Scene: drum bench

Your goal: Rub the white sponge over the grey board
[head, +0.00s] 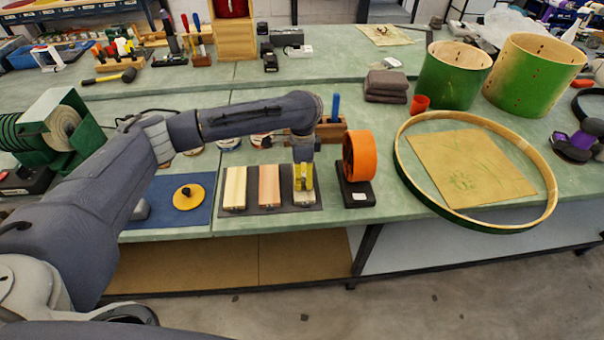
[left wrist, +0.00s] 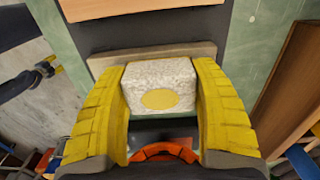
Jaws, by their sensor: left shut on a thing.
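My left gripper (head: 303,184) points down over the grey board (head: 305,196), the rightmost of three boards on a dark mat. In the left wrist view, its yellow fingers (left wrist: 160,105) are shut on the white sponge (left wrist: 160,74), one on each side. The sponge is a speckled block with a yellow oval on its face. A strip of the grey board (left wrist: 108,60) shows just beyond the sponge. The sponge is down at the board, but their contact is hidden.
A pale wood board (head: 235,188) and a reddish board (head: 269,186) lie to the left on the dark mat (head: 252,211). An orange wheel on a black stand (head: 362,155) stands close on the right. A wooden holder (head: 331,133) with a blue-handled tool is behind.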

